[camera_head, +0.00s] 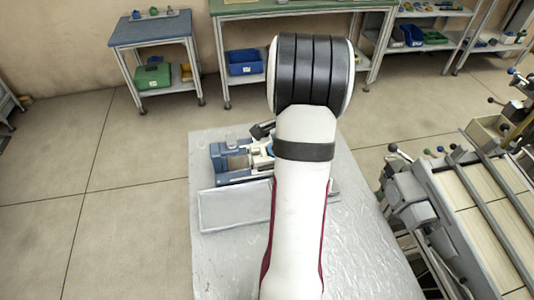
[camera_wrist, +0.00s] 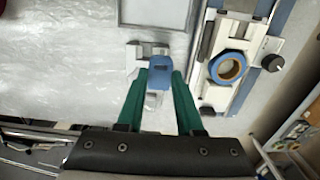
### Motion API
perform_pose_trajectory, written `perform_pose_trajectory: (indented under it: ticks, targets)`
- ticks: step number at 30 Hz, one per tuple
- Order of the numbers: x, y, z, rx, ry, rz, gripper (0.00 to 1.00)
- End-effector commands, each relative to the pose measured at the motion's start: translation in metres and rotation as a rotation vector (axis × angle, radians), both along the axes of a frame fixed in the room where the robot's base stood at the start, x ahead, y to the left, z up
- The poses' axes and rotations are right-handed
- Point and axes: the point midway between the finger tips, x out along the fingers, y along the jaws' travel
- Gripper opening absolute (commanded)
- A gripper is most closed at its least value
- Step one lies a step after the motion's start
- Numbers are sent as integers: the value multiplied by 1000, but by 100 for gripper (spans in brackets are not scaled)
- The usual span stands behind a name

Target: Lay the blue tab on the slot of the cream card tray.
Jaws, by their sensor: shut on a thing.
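My gripper (camera_wrist: 158,82), with two green fingers, is shut on the blue tab (camera_wrist: 158,76) in the wrist view. The tab is between the fingertips. A small pale piece with grey parts (camera_wrist: 133,53) lies on the table just beyond and to the left of the tab; it looks like the cream card tray. The tab and fingers overlap its right part in the picture, and its slot is not clear to see. I cannot tell whether the tab touches it. In the head view my own arm hides the gripper, the tab and this piece.
A blue and cream machine with a blue ring (camera_wrist: 228,67) stands close right of the gripper in the wrist view; its blue body shows in the head view (camera_head: 228,148). A flat grey tray (camera_head: 207,212) lies in front of it. The table's left front (camera_head: 225,265) is clear.

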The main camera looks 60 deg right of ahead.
Motion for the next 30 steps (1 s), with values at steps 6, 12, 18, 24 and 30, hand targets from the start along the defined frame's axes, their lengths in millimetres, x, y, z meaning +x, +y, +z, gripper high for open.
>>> perform_pose_trajectory:
  ticks: [6, 12, 18, 24, 30]
  targets:
    - [22, -49, 52, -4, -3, 2, 0]
    - [58, -51, 45, 4, -2, 5, 0]
    - [117, -41, 8, 1, -2, 4, 0]
    - [141, -37, -13, 1, -1, 0, 0]
    - [141, -37, -45, 1, -2, -1, 0]
